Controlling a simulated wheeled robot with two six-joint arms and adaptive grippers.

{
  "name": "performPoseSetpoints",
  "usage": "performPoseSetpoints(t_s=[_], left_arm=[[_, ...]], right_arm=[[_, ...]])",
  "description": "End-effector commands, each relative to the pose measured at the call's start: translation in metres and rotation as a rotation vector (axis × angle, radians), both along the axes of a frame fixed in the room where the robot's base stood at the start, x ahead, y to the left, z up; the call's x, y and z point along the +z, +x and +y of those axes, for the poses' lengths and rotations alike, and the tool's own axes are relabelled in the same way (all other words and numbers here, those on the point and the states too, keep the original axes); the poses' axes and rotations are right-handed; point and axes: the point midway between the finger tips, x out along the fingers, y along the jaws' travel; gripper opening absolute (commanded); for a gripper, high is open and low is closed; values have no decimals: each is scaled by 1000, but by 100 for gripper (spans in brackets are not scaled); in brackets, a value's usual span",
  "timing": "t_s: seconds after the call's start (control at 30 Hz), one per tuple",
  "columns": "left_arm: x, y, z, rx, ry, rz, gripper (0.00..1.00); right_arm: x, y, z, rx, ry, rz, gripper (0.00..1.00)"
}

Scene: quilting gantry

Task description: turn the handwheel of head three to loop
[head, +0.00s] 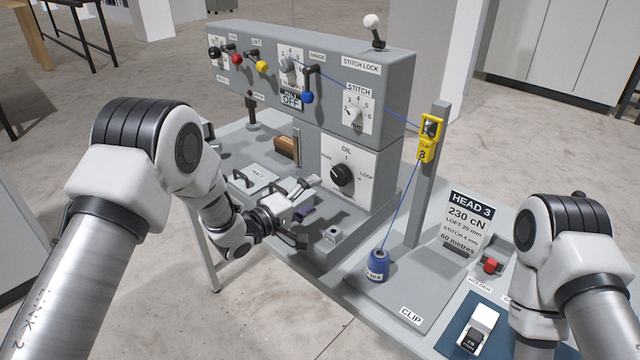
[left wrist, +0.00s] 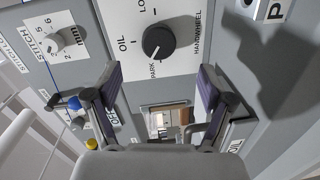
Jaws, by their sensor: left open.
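The handwheel is a round black knob (head: 342,174) on a white plate marked OIL, PARK and LOOP, low on the grey machine's front. It also shows in the left wrist view (left wrist: 157,42), beyond my fingers and above the gap between them, where its light mark seems to point towards PARK. My left gripper (head: 306,212) is open and empty, in front of and below the knob, apart from it. Its two purple-padded fingers show in the left wrist view (left wrist: 160,82). Only my right arm shows at the lower right; its gripper is out of view.
Levers with coloured balls and a stitch dial (head: 357,110) are on the upper panel. A post with a yellow clip (head: 428,138) stands right of the knob; blue thread runs down to a blue cone (head: 377,265). A HEAD 3 card (head: 467,222) stands farther right.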

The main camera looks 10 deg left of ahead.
Motion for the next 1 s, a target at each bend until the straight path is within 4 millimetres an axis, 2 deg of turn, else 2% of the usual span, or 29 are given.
performPoseSetpoints(t_s=[0.03,0.2,0.33,0.47,0.8,1.0], left_arm=[[17,6,-4,-31,147,-70,81],[33,25,-11,-199,773,-376,81],[36,34,-9,-293,1058,-527,81],[31,41,-13,-317,1123,-563,81],[9,83,-48,-315,1117,-562,81],[4,92,-55,-313,1115,-561,81]], right_arm=[[18,0,0,0,0,0,0],[45,0,0,0,0,-1,0],[53,0,0,0,0,-1,0],[55,0,0,0,0,0,0],[75,0,0,0,0,-1,0],[77,0,0,0,0,0,0]])
